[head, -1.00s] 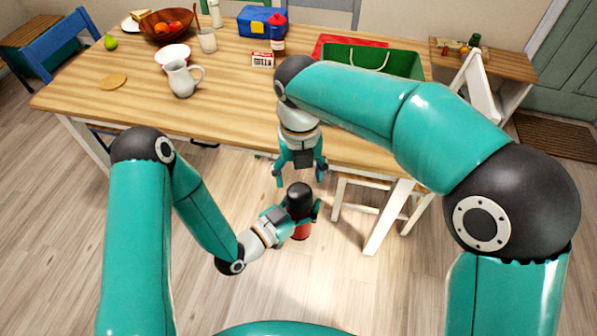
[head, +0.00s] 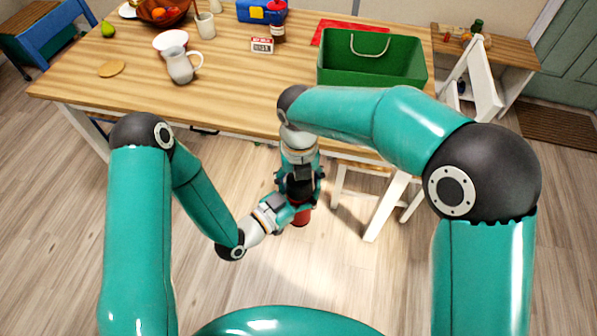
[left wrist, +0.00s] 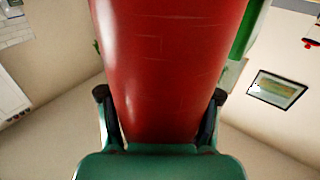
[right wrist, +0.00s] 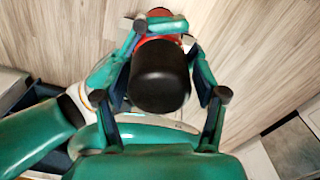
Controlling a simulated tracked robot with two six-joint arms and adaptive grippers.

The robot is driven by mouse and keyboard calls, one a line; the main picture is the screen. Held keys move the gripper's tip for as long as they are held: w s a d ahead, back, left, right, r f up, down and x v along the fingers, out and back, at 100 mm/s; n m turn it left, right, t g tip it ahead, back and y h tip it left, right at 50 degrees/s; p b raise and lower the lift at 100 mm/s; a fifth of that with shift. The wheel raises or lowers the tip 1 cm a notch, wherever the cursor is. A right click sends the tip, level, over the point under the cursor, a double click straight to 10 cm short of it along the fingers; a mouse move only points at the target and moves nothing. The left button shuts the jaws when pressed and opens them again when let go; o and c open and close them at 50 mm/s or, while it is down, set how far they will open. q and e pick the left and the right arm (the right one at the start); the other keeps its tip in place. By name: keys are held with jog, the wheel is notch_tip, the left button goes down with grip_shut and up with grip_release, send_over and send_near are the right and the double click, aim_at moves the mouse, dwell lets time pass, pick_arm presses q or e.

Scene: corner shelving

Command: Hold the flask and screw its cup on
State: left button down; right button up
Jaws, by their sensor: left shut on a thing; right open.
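The red flask (head: 302,216) is held in front of the table by my left gripper (head: 286,212), which is shut on its body. In the left wrist view the red flask body (left wrist: 170,70) fills the space between the fingers. The black cup (right wrist: 160,76) sits at the flask's top end; whether it is screwed tight cannot be seen. My right gripper (right wrist: 160,98) is open, with its fingers on either side of the cup. In the head view the right gripper (head: 300,180) is above the flask and partly hides the cup.
The wooden table (head: 130,70) is behind the grippers. On it are a white jug (head: 180,66), a green crate (head: 372,66), a small red-and-white box (head: 262,45) and a fruit bowl (head: 160,10). A white stool (head: 352,190) stands right of the flask. The floor in front is clear.

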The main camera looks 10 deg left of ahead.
jog(key=shift+f, duration=0.1)
jog(key=c, duration=1)
jog(key=m, duration=1.1)
jog(key=shift+m, duration=0.4)
jog(key=m, duration=0.6)
jog(key=shift+m, duration=0.3)
jog(key=m, duration=0.5)
jog(key=o, duration=1.3)
